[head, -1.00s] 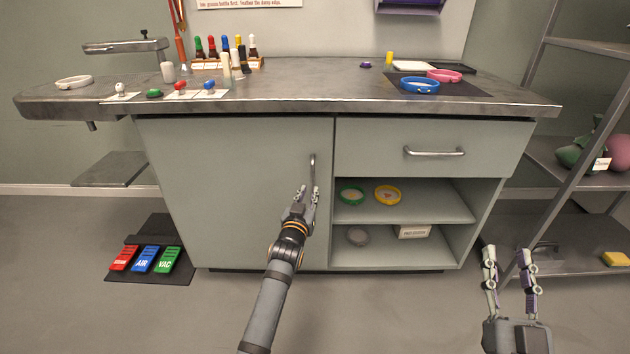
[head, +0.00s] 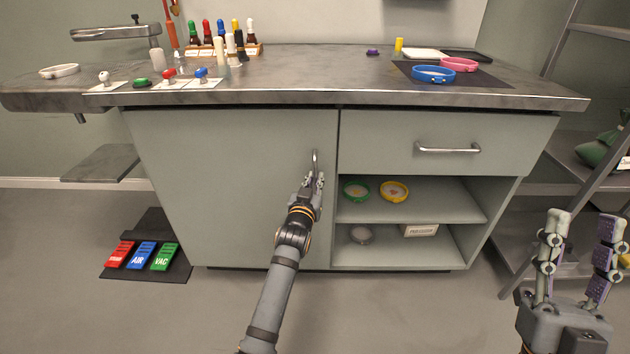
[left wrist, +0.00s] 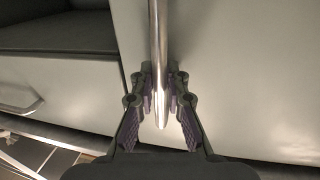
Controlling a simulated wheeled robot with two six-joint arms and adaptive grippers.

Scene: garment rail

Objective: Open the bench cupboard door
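The bench cupboard door (head: 225,190) is a flat grey-green panel on the left of the bench front, and it is closed. Its vertical metal handle (head: 315,160) is near its right edge; the handle (left wrist: 158,60) runs down the middle of the left wrist view. My left gripper (head: 314,180) is at the handle's lower part. In the left wrist view my left gripper (left wrist: 159,82) has its fingertips on both sides of the bar, their pads against it. My right gripper (head: 582,218) is open and empty at the lower right, away from the bench.
A drawer (head: 430,140) with a horizontal handle and open shelves (head: 430,205) holding several dishes are right of the door. Foot pedals (head: 142,256) lie on a floor mat at left. A metal rack (head: 560,120) stands at right. The floor before the door is clear.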

